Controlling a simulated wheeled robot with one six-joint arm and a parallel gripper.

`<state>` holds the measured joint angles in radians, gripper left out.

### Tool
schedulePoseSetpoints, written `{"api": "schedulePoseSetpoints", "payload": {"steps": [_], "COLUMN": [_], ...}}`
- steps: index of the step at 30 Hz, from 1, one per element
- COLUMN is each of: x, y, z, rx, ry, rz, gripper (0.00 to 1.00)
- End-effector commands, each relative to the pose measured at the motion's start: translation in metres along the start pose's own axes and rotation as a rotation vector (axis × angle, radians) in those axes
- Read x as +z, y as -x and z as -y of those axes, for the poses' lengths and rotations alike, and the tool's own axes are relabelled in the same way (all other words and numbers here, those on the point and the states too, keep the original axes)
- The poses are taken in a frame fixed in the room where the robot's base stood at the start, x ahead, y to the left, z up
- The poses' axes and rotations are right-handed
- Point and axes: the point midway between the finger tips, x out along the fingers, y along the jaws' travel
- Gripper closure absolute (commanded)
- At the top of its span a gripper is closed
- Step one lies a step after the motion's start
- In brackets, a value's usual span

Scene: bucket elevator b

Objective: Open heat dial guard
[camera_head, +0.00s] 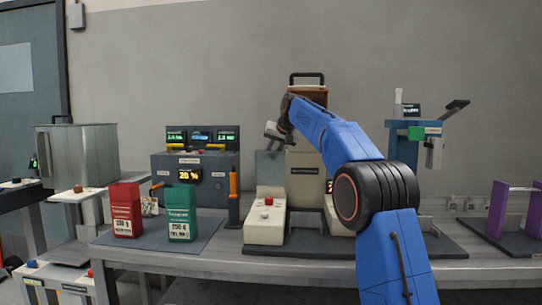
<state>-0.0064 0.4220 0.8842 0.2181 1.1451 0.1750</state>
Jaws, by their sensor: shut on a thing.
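My gripper (273,131) is at the end of my blue arm, by the upper left of the beige machine in the middle of the bench (303,172). It is shut, and its fingertips are small and partly hidden. A grey-blue panel (269,168) stands upright just below it, at the machine's left side. This panel seems to be the heat dial guard, and the gripper seems to hold its upper edge, but the contact is too small to see clearly. No heat dial can be made out. My arm hides the machine's right part.
A white box with a red button (267,203) stands in front of the panel. At left are a dark display console (195,178), an orange-handled tool (234,195), a red pack (125,208) and a green pack (180,212). A blue stand (405,150) is at right.

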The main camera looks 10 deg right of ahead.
Motion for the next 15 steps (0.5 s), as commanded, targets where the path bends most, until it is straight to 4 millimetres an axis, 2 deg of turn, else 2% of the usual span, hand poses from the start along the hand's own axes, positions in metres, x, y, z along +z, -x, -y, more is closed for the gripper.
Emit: {"api": "schedulePoseSetpoints", "payload": {"steps": [1, 5, 6, 7, 8, 15], "x": [0.0044, 0.0045, 0.0045, 0.0045, 0.0044, 0.0029], "y": [-0.0111, -0.0111, -0.0110, -0.0111, -0.0110, -0.0065], "z": [-0.0087, -0.0090, -0.0090, -0.0090, -0.0088, -0.0051], "rx": [0.013, 0.013, 0.013, 0.013, 0.013, 0.008], "ry": [-0.004, -0.004, -0.004, -0.004, -0.004, -0.002], "rz": [0.018, 0.019, 0.019, 0.019, 0.019, 0.012], "gripper": [1.00, 1.00, 0.74, 0.67, 0.64, 0.64]}}
